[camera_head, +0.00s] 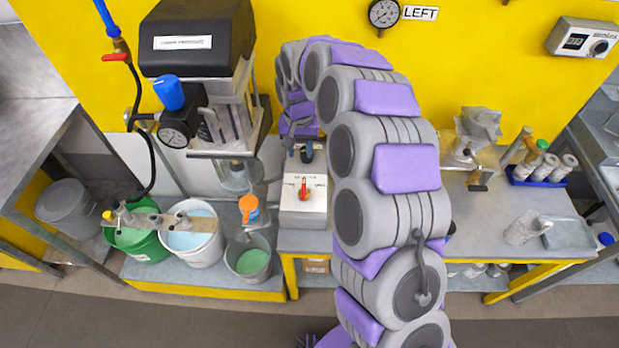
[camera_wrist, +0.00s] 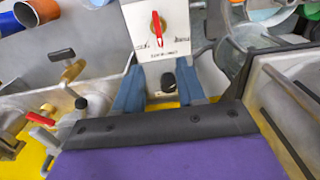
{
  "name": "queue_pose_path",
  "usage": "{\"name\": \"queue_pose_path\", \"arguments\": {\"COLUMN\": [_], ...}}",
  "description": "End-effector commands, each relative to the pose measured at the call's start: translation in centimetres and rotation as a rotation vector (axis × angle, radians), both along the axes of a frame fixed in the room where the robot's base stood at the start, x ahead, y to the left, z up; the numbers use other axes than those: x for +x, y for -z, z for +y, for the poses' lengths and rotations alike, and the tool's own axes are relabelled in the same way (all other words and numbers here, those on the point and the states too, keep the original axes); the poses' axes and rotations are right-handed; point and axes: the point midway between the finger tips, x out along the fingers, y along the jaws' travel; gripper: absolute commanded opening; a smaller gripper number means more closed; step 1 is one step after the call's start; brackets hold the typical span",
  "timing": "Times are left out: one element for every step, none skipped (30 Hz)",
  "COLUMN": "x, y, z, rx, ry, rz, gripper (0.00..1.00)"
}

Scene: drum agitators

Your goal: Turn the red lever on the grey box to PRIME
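The grey box (camera_head: 302,212) stands at the front of the bench, left of my arm, with a pale labelled top. Its red lever (camera_head: 304,188) sits at the middle of that top. The small labels are too blurred to read. My gripper (camera_wrist: 160,88) is open and empty, its two blue fingers apart beside the box's near edge. In the head view my gripper (camera_head: 305,152) is just behind the box, apart from the lever.
An orange-capped container (camera_head: 249,211) and a grey bucket (camera_head: 249,262) stand left of the box. A white bucket (camera_head: 194,240) and a green bucket (camera_head: 137,243) are farther left, below the black-topped agitator (camera_head: 197,30). A dark knob (camera_wrist: 167,82) shows between my fingers.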

Motion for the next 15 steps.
{"name": "queue_pose_path", "arguments": {"x": [-0.1,-0.1,-0.1,-0.1,0.0,0.0,0.1,0.1,0.0,0.0,0.0,0.0,0.0,-0.1,-0.1], "y": [0.6,0.9,1.5,2.0,2.5,3.2,3.8,4.4,5.2,5.7,6.3,7.1,7.7,8.3,9.1], "z": [-0.1,-0.2,-0.5,-0.7,-1.0,-1.2,-1.4,-1.6,-1.9,-2.1,-2.2,-2.2,-2.2,-2.1,-1.9], "rx": [-0.001,0.0,0.002,0.004,0.007,0.01,0.012,0.014,0.016,0.017,0.018,0.02,0.021,0.02,0.018], "ry": [-0.001,-0.001,-0.001,-0.001,0.0,0.001,0.001,0.002,0.001,0.001,0.001,0.001,0.001,0.001,0.0], "rz": [0.003,0.004,0.006,0.007,0.007,0.006,0.005,0.006,0.007,0.007,0.008,0.007,0.006,0.006,0.006], "gripper": [0.39,0.39,0.39,0.39,0.39,0.39,0.39,0.39,0.39,0.39,0.39,0.39,0.39,0.39,0.39]}}
